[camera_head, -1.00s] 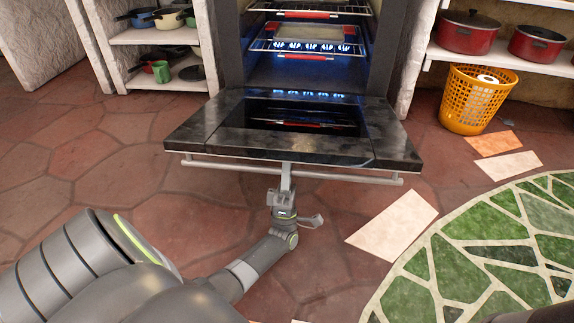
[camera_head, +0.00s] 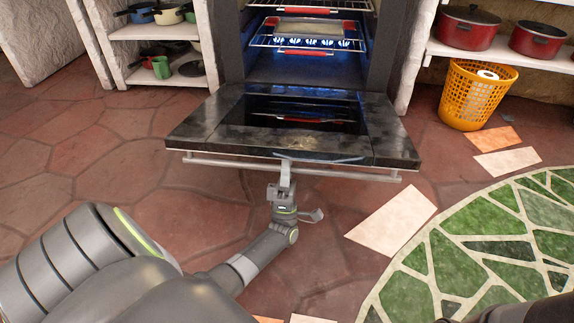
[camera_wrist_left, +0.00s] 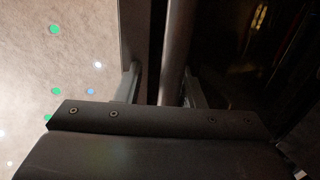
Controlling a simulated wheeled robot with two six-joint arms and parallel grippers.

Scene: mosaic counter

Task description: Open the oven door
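The oven door (camera_head: 235,137) is folded down in front of the oven (camera_head: 232,50), its inner side facing up and roughly level. A bar handle (camera_head: 340,173) runs along its front edge. My left gripper (camera_head: 285,168) is at the handle, left of its middle, reaching up from below. In the left wrist view the handle (camera_wrist_left: 177,45) passes between the two fingers, which stand apart (camera_wrist_left: 160,88). It looks close to the right finger, with a dark gap on the left finger's side. My right gripper is out of view.
Inside the lit oven are racks (camera_head: 335,43) with red front strips. A pot shelf (camera_head: 150,33) stands at the left. Red pots (camera_head: 467,28) sit on a shelf at the right, above an orange basket (camera_head: 475,97). The stone floor (camera_head: 90,175) around the door is clear.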

